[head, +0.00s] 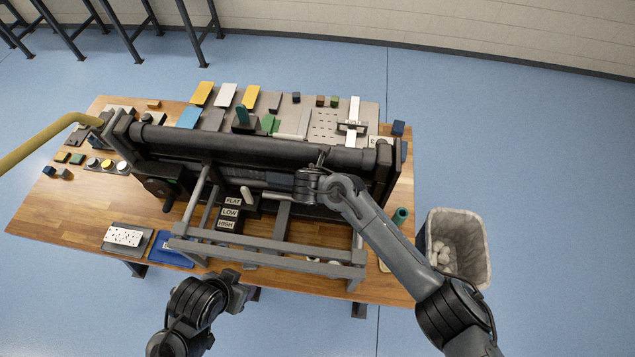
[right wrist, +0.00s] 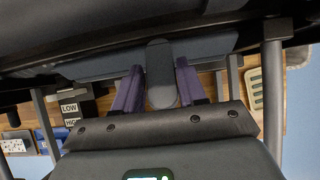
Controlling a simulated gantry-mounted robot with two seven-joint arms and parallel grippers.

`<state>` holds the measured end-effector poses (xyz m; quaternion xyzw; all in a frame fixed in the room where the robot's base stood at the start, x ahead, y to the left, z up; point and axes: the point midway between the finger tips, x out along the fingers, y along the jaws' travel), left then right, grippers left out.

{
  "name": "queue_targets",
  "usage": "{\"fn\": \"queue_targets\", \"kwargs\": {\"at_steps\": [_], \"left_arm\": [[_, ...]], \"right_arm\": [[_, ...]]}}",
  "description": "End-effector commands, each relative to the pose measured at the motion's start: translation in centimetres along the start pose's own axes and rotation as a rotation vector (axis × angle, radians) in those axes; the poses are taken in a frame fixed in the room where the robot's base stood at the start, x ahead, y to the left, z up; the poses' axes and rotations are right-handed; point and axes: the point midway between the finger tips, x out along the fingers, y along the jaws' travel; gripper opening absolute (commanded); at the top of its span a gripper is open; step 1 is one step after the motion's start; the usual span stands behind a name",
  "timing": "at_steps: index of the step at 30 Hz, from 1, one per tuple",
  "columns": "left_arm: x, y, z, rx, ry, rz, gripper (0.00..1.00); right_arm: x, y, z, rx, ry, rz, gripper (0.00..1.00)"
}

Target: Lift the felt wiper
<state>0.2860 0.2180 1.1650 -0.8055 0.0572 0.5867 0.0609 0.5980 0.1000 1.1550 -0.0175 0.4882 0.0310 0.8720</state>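I cannot say for sure which item is the felt wiper. A dark block with a green upright grip (head: 243,116) stands on the grey board behind the press and may be it. My right gripper (head: 318,165) is over the press near its long dark roller. In the right wrist view, the two purple fingers (right wrist: 160,80) are on either side of a dark grey rounded bar (right wrist: 161,75); whether they touch it is unclear. My left gripper (head: 238,290) is low in front of the table, its fingers too small to read.
The black press (head: 250,145) with a grey bar frame (head: 270,246) fills the table's middle. FLAT, LOW and HIGH labels (head: 230,212) sit on it. Coloured plates lie on the grey board (head: 330,108) behind. A lined bin (head: 455,240) stands right of the table.

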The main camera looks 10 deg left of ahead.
Motion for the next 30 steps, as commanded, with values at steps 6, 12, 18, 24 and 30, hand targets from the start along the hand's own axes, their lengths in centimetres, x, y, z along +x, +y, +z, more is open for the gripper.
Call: {"fn": "queue_targets", "kwargs": {"at_steps": [6,12,18,24,30], "left_arm": [[0.0,0.1,0.0,-0.004,0.001,0.003,0.55],[0.0,0.1,0.0,-0.003,0.0,0.002,0.55],[-0.1,-0.1,0.0,0.003,0.0,-0.002,0.55],[-0.4,-0.2,-0.1,0.009,-0.001,-0.007,0.55],[-0.9,-0.2,-0.3,0.009,-0.001,-0.007,0.55]], "right_arm": [[-0.1,0.0,0.2,0.001,-0.003,0.001,0.62],[-0.1,0.0,0.1,0.001,-0.002,0.001,0.62],[-1.3,0.1,0.1,0.001,-0.001,0.004,0.62],[-4.4,0.2,0.1,0.001,-0.001,0.006,0.62],[-7.9,0.2,0.1,0.001,0.0,0.006,0.62]]}}
